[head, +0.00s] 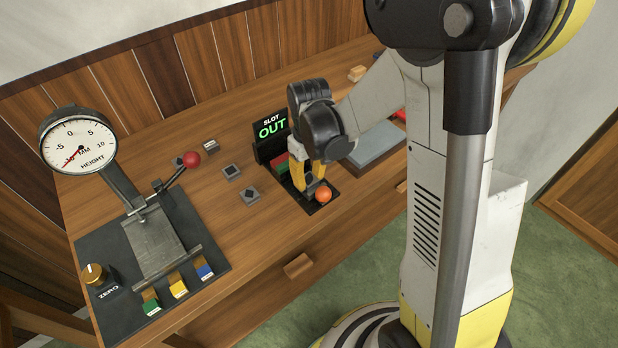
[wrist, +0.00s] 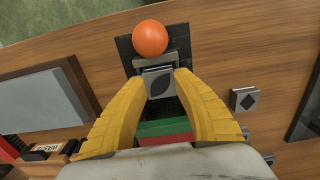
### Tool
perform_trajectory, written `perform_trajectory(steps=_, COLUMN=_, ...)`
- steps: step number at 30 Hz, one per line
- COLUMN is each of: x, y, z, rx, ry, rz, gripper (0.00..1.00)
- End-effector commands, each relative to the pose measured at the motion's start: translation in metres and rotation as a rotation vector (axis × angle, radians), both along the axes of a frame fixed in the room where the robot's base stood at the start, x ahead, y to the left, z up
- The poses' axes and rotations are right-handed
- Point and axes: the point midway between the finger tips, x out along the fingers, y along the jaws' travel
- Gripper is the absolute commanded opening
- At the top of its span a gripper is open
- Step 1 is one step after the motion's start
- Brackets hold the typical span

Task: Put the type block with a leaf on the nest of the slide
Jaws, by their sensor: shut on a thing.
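My gripper (head: 309,183) is shut on a small grey type block (wrist: 159,83) with a dark leaf shape on its top face. In the wrist view the yellow fingers (wrist: 160,78) hold the block from both sides. The block is over or in the dark slot unit, just behind an orange ball knob (wrist: 150,38), which also shows in the head view (head: 323,194). A grey piece (wrist: 153,60) lies between block and knob. Whether the block touches the nest cannot be told. In the head view the fingers hide most of the block.
A sign (head: 271,128) reads "SLOT OUT". Red and green pieces (wrist: 164,132) lie behind the block. Loose blocks with a square (head: 232,172) and a diamond (head: 250,195) lie left of the slot. A height gauge (head: 78,142) with a red-knobbed lever (head: 191,159) stands further left.

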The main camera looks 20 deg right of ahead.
Motion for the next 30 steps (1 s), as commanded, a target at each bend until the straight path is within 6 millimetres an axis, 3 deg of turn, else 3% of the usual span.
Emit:
perform_trajectory(steps=2, x=0.0, y=0.0, z=-0.004, rx=0.0, ry=0.0, rz=0.0, gripper=0.0)
perform_trajectory(steps=3, x=0.0, y=0.0, z=-0.004, rx=0.0, ry=0.0, rz=0.0, gripper=0.37)
perform_trajectory(steps=5, x=0.0, y=0.0, z=-0.003, rx=0.0, ry=0.0, rz=0.0, gripper=0.53)
perform_trajectory(steps=17, x=0.0, y=0.0, z=0.005, rx=0.0, ry=0.0, rz=0.0, gripper=0.53)
perform_trajectory(steps=30, x=0.0, y=0.0, z=0.097, rx=0.0, ry=0.0, rz=0.0, gripper=0.53)
